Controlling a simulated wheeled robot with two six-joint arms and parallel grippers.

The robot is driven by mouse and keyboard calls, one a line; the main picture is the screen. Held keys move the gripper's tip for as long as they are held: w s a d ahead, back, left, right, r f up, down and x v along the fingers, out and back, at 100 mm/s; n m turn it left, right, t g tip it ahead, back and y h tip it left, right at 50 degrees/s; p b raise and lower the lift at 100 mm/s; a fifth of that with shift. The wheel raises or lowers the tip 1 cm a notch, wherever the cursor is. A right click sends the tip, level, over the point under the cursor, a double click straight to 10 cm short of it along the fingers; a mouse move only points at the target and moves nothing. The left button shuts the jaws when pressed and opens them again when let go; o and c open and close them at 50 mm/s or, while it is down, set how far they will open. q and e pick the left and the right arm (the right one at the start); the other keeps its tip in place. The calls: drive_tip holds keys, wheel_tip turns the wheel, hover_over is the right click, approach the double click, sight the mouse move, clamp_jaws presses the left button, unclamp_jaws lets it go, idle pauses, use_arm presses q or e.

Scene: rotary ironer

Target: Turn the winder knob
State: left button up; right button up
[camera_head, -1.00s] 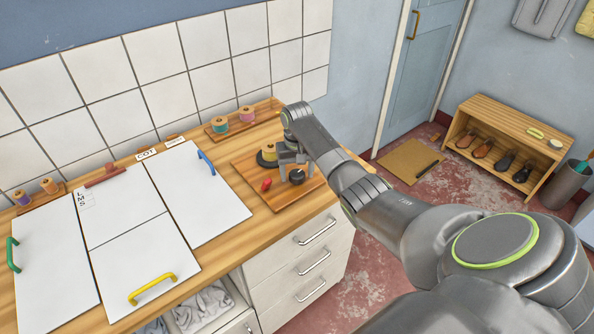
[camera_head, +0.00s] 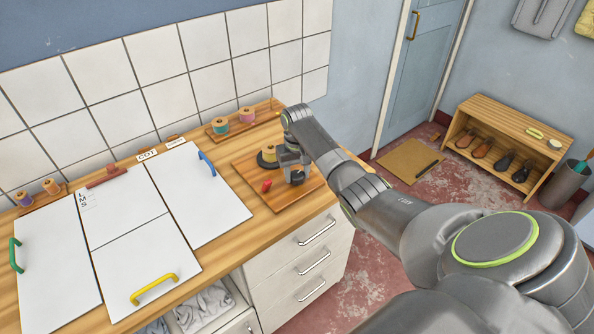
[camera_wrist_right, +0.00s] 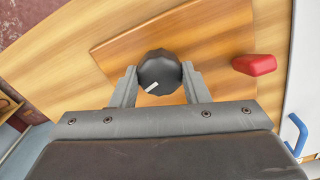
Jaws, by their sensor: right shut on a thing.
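The dark winder knob (camera_wrist_right: 160,72) sits on a wooden board (camera_wrist_right: 118,52) and has a white mark on its top, which points to the lower left in the right wrist view. My right gripper (camera_wrist_right: 160,80) has one finger on each side of the knob and is shut on it. In the head view my right gripper (camera_head: 294,174) reaches down over the board, and the knob is largely hidden by it. A red piece (camera_wrist_right: 254,64) lies beside the knob. My left gripper is not in view.
White panels with blue (camera_head: 207,163), yellow (camera_head: 153,289) and green (camera_head: 14,254) handles cover the counter to the left. More spools stand on a small wooden rack (camera_head: 265,116) by the tiled wall. Drawers (camera_head: 305,262) are below the counter.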

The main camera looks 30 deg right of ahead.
drive_tip(key=n, duration=0.1)
drive_tip(key=n+p, duration=0.1)
drive_tip(key=shift+r+n+p, duration=0.2)
drive_tip(key=shift+n+p, duration=0.1)
drive_tip(key=n+p, duration=0.1)
drive_tip(key=n, duration=0.1)
drive_tip(key=shift+n, duration=0.4)
drive_tip(key=n+p, duration=0.1)
drive_tip(key=n, duration=0.7)
drive_tip(key=shift+w+f+n+p, duration=0.1)
drive_tip(key=shift+n+p, duration=0.3)
drive_tip(key=shift+n, duration=2)
drive_tip(key=o, duration=1)
drive_tip(key=shift+c, duration=0.2)
